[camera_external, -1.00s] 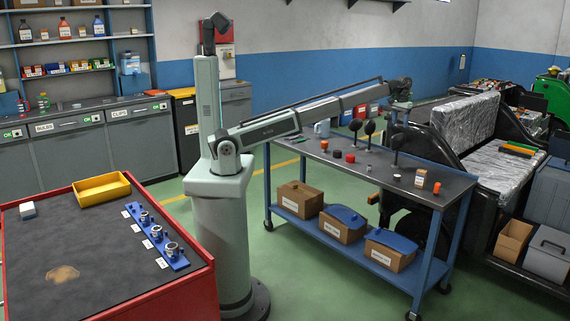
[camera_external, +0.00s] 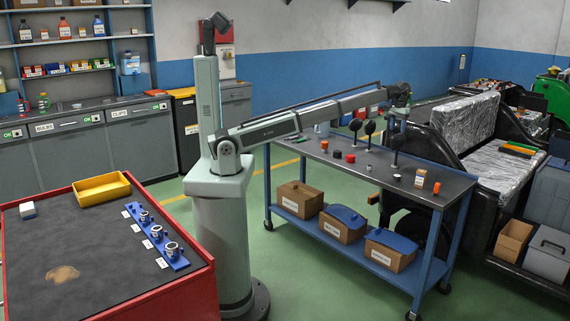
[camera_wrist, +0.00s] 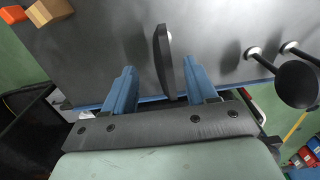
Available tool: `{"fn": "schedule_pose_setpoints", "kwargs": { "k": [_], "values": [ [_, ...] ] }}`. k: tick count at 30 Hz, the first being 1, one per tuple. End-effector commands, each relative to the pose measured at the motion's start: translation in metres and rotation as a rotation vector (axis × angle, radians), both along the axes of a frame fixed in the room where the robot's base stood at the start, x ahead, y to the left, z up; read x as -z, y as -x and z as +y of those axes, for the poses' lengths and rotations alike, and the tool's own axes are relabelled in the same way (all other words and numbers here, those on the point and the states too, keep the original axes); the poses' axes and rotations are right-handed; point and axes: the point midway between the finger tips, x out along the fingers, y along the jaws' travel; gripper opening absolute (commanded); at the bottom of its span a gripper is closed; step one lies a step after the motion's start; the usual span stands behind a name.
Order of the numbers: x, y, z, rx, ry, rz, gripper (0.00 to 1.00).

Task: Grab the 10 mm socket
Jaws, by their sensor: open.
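Several metal sockets stand in a row on a blue rail (camera_external: 178,263) on the red cart at the left of the outside view. The nearest socket (camera_external: 172,249) and the others have small white labels, too small to read, so I cannot tell which is the 10 mm one. My gripper (camera_external: 396,122) is far from them, over the grey-topped blue bench at the right. In the wrist view its two blue fingers (camera_wrist: 160,72) are open. A black round-headed stalk (camera_wrist: 163,60), seen nearly edge-on, shows between them; I cannot tell if it touches them.
The bench (camera_external: 330,166) holds more black round-headed stalks (camera_external: 370,128), small red and black knobs, and boxes on its lower shelf. A wrapped seat (camera_external: 465,125) stands right of the bench.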

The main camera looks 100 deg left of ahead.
Motion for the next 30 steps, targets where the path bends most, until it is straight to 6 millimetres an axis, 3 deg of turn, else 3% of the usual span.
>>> {"fn": "schedule_pose_setpoints", "kwargs": {
  "k": [1,3,10,16,21,30],
  "values": [
    [0.013,0.021,-0.01,0.003,0.002,0.008,0.57],
    [0.024,0.04,-0.018,0.006,0.004,0.014,0.57],
    [0.053,0.093,-0.041,-0.07,0.003,0.021,0.57],
    [0.069,0.134,-0.054,-0.3,-0.006,0.013,0.57],
    [0.073,0.147,-0.058,-0.556,-0.013,-0.003,0.57],
    [0.072,0.142,-0.057,-0.871,-0.017,-0.015,0.57]
  ]
}}
